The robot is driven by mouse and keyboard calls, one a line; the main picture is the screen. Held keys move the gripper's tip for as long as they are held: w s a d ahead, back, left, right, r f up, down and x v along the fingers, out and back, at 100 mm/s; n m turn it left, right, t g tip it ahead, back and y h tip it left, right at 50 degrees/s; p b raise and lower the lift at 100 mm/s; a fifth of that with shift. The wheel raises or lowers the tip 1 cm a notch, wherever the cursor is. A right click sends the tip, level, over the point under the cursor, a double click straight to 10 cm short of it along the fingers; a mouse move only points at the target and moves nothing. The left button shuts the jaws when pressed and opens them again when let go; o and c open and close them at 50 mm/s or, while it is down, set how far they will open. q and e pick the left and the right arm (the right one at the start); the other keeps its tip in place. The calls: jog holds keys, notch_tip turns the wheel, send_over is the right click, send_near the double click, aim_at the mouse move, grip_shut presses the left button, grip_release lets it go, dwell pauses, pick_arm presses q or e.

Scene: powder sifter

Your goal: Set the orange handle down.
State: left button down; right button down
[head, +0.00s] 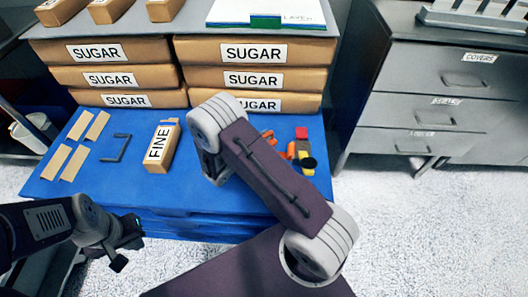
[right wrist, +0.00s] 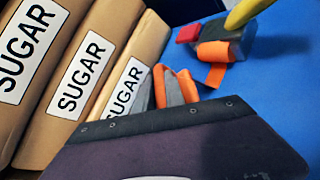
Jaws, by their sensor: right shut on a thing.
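The orange handle (right wrist: 186,84) shows in the right wrist view between the grey fingers of my right gripper (right wrist: 170,92). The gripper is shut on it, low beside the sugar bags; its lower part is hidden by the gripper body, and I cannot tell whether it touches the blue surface. In the head view an orange bit (head: 267,134) shows just right of my right arm, which hides the gripper. My left gripper (head: 122,242) is at the lower left, off the front of the blue surface, with its jaws unclear.
A cluster of red, orange, yellow and dark pieces (head: 303,148) lies right of the handle. Stacked sugar bags (head: 253,53) stand behind. A FINE package (head: 161,146), tan strips (head: 73,163) and a dark bracket (head: 115,147) lie left on the blue surface (head: 120,185).

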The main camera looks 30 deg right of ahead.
jog(key=shift+f, duration=0.55)
jog(key=shift+f+b, duration=1.05)
jog(key=shift+f, duration=0.95)
jog(key=c, duration=1.4)
grip_release()
